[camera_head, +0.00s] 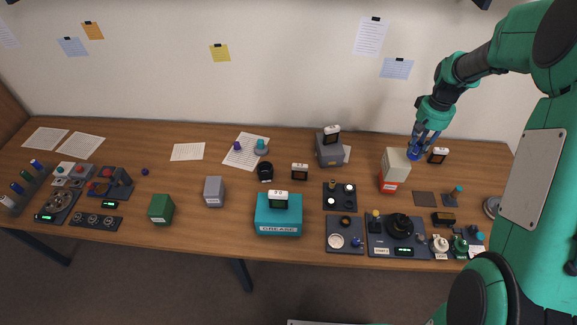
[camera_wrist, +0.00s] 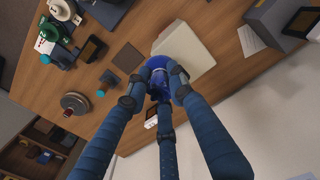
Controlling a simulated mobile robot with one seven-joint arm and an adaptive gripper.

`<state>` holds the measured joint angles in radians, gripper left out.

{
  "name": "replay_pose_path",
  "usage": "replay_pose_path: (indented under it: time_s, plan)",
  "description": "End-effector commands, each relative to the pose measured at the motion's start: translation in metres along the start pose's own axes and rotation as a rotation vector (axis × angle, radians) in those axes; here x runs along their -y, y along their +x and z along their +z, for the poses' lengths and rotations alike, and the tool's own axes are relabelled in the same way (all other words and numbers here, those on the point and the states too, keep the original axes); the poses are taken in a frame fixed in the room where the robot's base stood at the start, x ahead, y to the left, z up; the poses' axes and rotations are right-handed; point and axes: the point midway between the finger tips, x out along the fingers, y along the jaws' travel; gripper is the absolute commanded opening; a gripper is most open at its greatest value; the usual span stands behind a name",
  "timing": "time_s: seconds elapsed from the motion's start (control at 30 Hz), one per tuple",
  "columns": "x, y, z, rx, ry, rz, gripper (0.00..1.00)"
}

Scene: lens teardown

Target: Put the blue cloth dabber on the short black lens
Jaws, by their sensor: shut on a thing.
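My gripper (camera_head: 422,141) is at the back right of the table, pointing down beside the white-and-red box. It is shut on the blue cloth dabber (camera_head: 413,154). In the wrist view the blue dabber (camera_wrist: 159,84) shows between the fingertips, partly covered by them. Whether it touches the table is unclear. A short black round piece (camera_head: 266,172), which looks like the short black lens, stands near the middle of the table, well left of my gripper. A larger black round part (camera_head: 400,226) sits on a dark tray at the front right.
The white-and-red box (camera_head: 394,170) stands close left of my gripper, and a small display (camera_head: 438,156) close right. A grey box (camera_head: 329,147) and a teal grease box (camera_head: 279,215) stand further left. Several dark trays line the front right. Table between the grey box and white-and-red box is clear.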

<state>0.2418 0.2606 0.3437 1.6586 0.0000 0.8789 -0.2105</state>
Motion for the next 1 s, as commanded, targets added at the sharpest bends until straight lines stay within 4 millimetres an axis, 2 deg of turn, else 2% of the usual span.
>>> replay_pose_path:
  time_s: [0.03, 0.2, 0.5, 0.73, 1.0]
  plan:
    - [0.017, -0.001, -0.007, 0.001, -0.042, 0.0, 0.05]
    - [0.071, -0.001, -0.026, 0.001, -0.183, 0.0, 0.05]
    - [0.17, -0.002, -0.05, 0.0, -0.432, 0.0, 0.05]
    - [0.25, -0.002, -0.058, 0.0, -0.622, 0.0, 0.05]
    - [0.346, -0.002, -0.055, 0.001, -0.845, 0.0, 0.05]
